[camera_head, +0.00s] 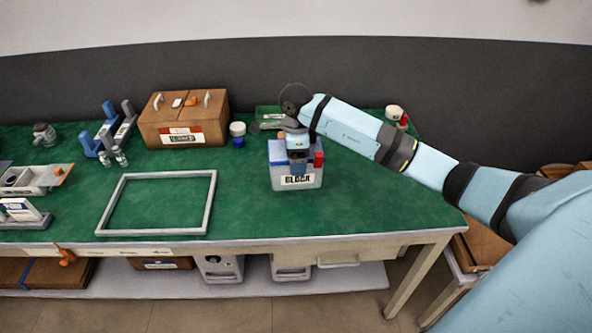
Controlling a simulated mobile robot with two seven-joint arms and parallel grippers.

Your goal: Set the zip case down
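A pale grey box with a blue lid (282,157) and a label that seems to read "BLOCK" is near the middle of the green table. I cannot tell whether it is the zip case, and no other zip case can be made out. My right gripper (298,157) points down at the top of this box. Its fingertips overlap the blue parts, so its grip is unclear. I cannot tell whether the box rests on the table or hangs just above it. My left gripper is out of view.
An empty grey rectangular frame (211,204) lies on the green table (256,218) left of the box. A brown case (193,113), small jars (238,129) and a blue-grey rack (109,121) stand behind. A red item (403,122) and white tub are at the back right.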

